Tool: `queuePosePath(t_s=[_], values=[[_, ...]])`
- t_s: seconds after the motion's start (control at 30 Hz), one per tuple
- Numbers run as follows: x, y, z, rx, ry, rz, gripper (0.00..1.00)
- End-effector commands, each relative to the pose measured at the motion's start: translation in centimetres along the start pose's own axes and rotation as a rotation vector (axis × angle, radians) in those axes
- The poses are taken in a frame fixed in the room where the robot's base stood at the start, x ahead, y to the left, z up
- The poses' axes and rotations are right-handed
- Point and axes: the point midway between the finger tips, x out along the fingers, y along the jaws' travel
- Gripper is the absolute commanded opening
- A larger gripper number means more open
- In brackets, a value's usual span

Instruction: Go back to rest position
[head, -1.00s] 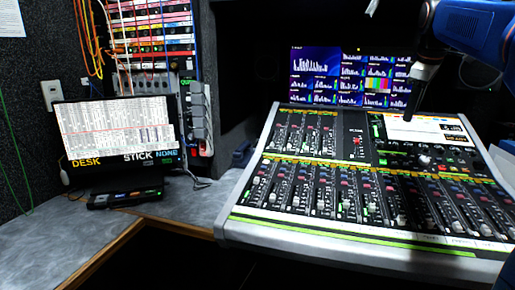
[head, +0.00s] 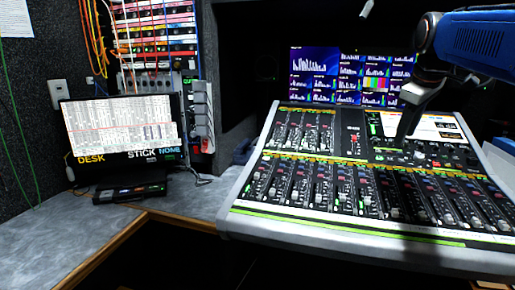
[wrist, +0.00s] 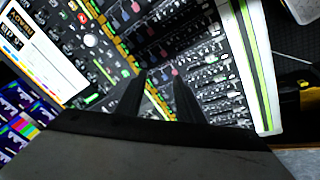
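My gripper (head: 402,140) hangs over the upper right part of the mixing console (head: 228,222) in the head view, below my blue arm link. Its dark fingers point down in front of the console's small bright screen (head: 437,127). In the wrist view my gripper (wrist: 158,77) shows two black fingers with a clear gap between them and nothing held. Console faders and knobs show beyond the fingertips. I cannot tell how far the tips are above the panel.
A monitor wall (head: 315,73) with bar graphs stands behind the console. At left a laptop-like screen (head: 112,130) stands on the grey desk (head: 40,240), with a black box (head: 130,190) in front. A cabled patch rack (head: 155,30) rises behind it.

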Motion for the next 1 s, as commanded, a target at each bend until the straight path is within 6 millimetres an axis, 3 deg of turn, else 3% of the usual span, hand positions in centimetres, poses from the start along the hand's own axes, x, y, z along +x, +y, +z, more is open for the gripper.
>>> queuePosePath(t_s=[0.37,0.7,0.83,1.0], values=[[4.2,-13.5,7.7,0.244,0.028,-0.027,0.34],[10.8,-25.2,16.7,0.475,0.045,-0.060,0.34],[13.2,-28.4,19.6,0.546,0.048,-0.071,0.34],[15.1,-30.6,21.8,0.600,0.050,-0.079,0.34]])
